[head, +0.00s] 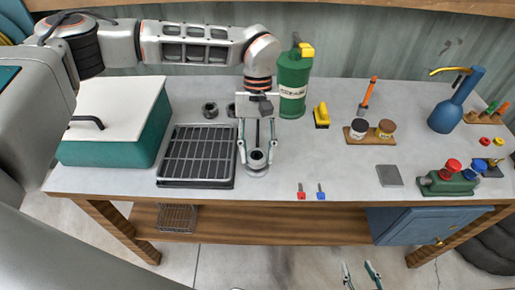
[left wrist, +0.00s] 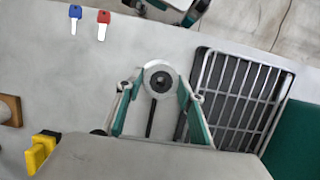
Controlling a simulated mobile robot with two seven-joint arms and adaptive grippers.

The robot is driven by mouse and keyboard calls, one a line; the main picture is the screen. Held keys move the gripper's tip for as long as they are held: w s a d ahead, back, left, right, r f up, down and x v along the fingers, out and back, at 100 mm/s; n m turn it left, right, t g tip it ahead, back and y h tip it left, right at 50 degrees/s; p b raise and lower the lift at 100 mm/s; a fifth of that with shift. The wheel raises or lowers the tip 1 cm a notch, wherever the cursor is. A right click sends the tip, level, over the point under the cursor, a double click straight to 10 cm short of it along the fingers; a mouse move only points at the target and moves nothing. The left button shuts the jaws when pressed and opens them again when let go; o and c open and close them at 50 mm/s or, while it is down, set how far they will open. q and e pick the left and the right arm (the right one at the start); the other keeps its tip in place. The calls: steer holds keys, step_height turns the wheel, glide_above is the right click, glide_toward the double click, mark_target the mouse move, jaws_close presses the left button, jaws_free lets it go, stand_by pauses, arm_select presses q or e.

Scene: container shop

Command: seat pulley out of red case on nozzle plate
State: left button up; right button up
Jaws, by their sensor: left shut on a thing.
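My left gripper (head: 257,153) points down over the front of the bench, shut on a small grey pulley (head: 257,158) with a dark centre. The pulley also shows between the fingertips in the left wrist view (left wrist: 161,81). A pale round plate (head: 257,172), seemingly the nozzle plate, lies directly beneath it; its rim shows around the pulley in the wrist view (left wrist: 160,65). I cannot tell whether the pulley touches it. My right gripper (head: 361,275) is open and empty, low in front of the bench. I see no red case.
A black wire rack (head: 197,155) stands close left of the left gripper, beside a teal box with a white lid (head: 118,105). Dark round parts (head: 210,109) lie behind the rack. A red key (head: 301,191) and blue key (head: 321,191) lie right. The bench's middle is clear.

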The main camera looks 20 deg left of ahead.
arm_select(q)
steer(key=shift+f, duration=0.5)
stand_by(0.5)
steer(key=o, duration=1.4)
steer(key=shift+c, duration=0.2)
